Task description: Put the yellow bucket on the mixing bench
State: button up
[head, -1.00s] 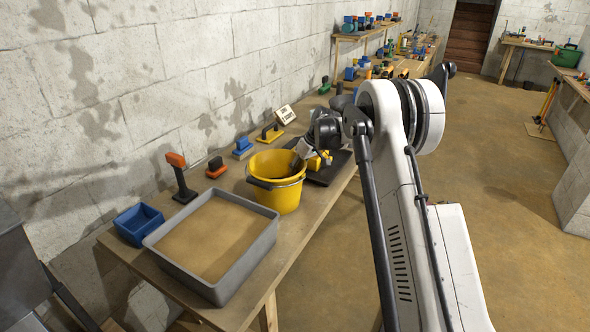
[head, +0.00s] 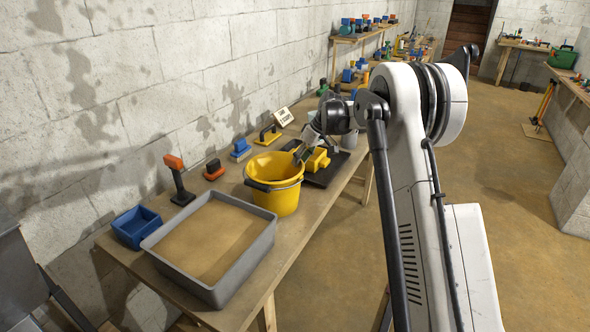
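The yellow bucket (head: 286,200) stands upright on a wooden bench (head: 312,217) along the left wall. Its dark handle lies low across the near side. My gripper (head: 299,157) is at the bucket's far right rim, its dark fingers pointing down and left. Whether the fingers touch the rim, and how far apart they are, is too small to tell. My white arm covers the right part of the bench. I cannot tell from the picture which bench is the mixing bench.
An orange-handled tool (head: 178,178) is behind the tray. A yellow block (head: 317,160) sits on a dark board right of the bucket. Other tool-covered benches (head: 523,44) stand farther back; the floor between is open.

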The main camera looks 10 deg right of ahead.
jog(key=s+a+r+m+t+h, duration=0.1)
jog(key=s+a+r+m, duration=0.1)
jog(key=s+r, duration=1.25)
jog(key=s+a+r+m+t+h, duration=0.1)
jog(key=s+r, duration=0.2)
jog(key=s, duration=0.3)
jog(key=s+a+r, duration=0.1)
jog(key=s+r, duration=0.2)
jog(key=s, duration=0.2)
jog(key=s+f+m+t+h, duration=0.1)
jog(key=s+f, duration=0.2)
jog(key=s, duration=1)
jog(key=s+a+f+m+t+h, duration=0.1)
jog(key=s+f, duration=0.3)
jog(key=s, duration=0.9)
jog(key=shift+f+m+t, duration=0.15)
jog(key=shift+m+t, duration=0.15)
jog(key=shift+m, duration=0.3)
